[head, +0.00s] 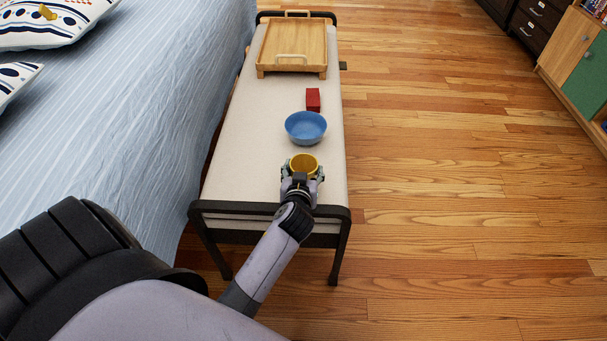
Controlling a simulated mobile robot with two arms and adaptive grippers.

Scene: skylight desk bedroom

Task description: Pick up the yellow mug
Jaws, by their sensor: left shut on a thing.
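The yellow mug (304,162) is near the close end of the cream bench (243,165), just in front of a blue bowl. My left gripper (301,178) is shut on the mug from the near side. The gripper hides the lower near part of the mug, so I cannot tell whether its base touches the bench. The mug looks upright, with its round opening facing up. My right gripper is not in view.
The blue bowl (305,128) sits just beyond the mug. A red block (313,99) and a wooden tray (292,46) lie farther back on the bench. A bed (130,110) runs along the left. The wooden floor (450,220) on the right is clear.

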